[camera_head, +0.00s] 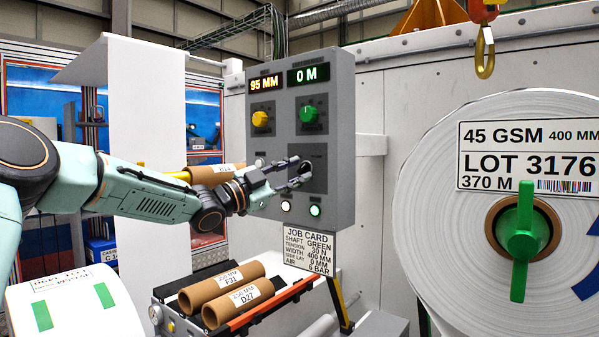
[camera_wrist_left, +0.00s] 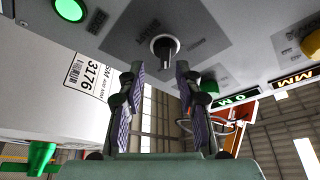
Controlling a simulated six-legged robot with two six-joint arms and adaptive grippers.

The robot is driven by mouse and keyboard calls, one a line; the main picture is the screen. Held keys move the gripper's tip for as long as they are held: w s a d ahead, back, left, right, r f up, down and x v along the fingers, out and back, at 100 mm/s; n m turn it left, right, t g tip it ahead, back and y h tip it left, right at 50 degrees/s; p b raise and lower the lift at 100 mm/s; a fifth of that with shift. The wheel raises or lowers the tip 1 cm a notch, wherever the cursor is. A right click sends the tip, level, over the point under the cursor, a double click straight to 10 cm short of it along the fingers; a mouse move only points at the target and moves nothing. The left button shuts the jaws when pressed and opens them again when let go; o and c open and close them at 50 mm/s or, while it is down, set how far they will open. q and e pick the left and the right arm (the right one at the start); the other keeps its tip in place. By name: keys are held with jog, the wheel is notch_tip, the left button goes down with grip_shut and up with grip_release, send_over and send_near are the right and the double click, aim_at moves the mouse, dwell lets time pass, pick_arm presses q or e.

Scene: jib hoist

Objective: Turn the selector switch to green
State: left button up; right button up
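The selector switch (camera_wrist_left: 165,48) is a black knob with a pale ring on a darker square plate of the grey control panel (camera_head: 342,130). In the left wrist view it sits just beyond my fingertips, between their lines; contact does not show. My left gripper (camera_head: 299,174) is in front of that plate in the head view and largely covers the switch. In the left wrist view my left gripper (camera_wrist_left: 160,72) is open, its two fingers apart with nothing between them. My right gripper is in neither view.
A yellow knob (camera_head: 260,119) and a green knob (camera_head: 309,115) sit above on the panel, with lit lamps (camera_head: 314,210) below. A job card (camera_head: 309,250) reads shaft green. A large paper roll (camera_head: 440,230) stands right; cardboard tubes (camera_head: 238,303) lie below.

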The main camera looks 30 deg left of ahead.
pick_arm(q)
jog(key=shift+w+a, duration=0.1)
jog(key=shift+w, duration=0.25)
jog(key=shift+w+a+f, duration=0.15)
jog(key=shift+w+a, duration=0.05)
jog(key=shift+a, duration=0.25)
jog(key=shift+w+a+f, duration=0.1)
jog(key=shift+w+a, duration=0.05)
jog(key=shift+a, duration=0.25)
jog(key=shift+d+r, duration=0.2)
jog(key=shift+d, duration=0.3)
jog(key=shift+d+r, duration=0.15)
jog(key=shift+d, duration=0.35)
jog(key=shift+c, duration=0.5)
jog(key=shift+a+f, duration=0.2)
jog(key=shift+a, duration=0.5)
jog(key=c, duration=0.5)
jog(key=shift+c, duration=0.5)
jog(key=shift+d+r, duration=0.1)
jog(key=shift+d, duration=0.1)
grip_shut()
jog(key=shift+a, duration=0.1)
